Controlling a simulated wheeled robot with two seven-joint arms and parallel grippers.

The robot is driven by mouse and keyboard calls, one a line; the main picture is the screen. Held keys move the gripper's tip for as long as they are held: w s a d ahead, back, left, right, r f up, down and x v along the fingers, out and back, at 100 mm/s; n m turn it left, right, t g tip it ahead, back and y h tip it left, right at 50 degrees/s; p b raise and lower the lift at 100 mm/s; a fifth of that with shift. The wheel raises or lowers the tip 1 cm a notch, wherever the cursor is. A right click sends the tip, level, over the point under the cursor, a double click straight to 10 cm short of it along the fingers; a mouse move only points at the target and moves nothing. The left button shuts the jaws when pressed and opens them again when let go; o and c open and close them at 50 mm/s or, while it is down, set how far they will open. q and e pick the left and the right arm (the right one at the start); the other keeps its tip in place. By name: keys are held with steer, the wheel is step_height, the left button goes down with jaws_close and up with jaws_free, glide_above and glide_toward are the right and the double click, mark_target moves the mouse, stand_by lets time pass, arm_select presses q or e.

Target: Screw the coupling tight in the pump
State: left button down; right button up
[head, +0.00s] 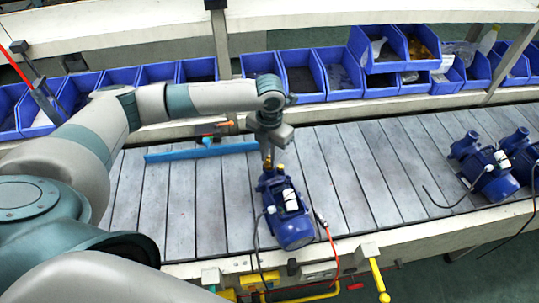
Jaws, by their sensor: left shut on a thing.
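A blue pump (289,218) sits on the slatted grey conveyor (340,178) near its front edge, in the middle of the head view. My left gripper (268,158) points down over the pump's far end. It is shut on a small brass-coloured coupling (267,166) at the top of the pump. The coupling is tiny here, and I cannot tell how deep it sits in the pump. My right gripper is not in view.
Blue bins (305,75) line the shelf behind the conveyor, some holding parts. A blue bar tool (202,149) lies left of the pump. More blue pumps (489,172) stand at the right. A yellow handle (379,280) and cables are at the front edge.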

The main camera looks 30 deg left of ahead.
arm_select(q)
steer(key=shift+m, duration=1.7)
steer(key=shift+m, duration=1.7)
steer(key=c, duration=1.7)
jaws_free()
steer(key=shift+n, duration=1.7)
steer(key=shift+n, duration=0.3)
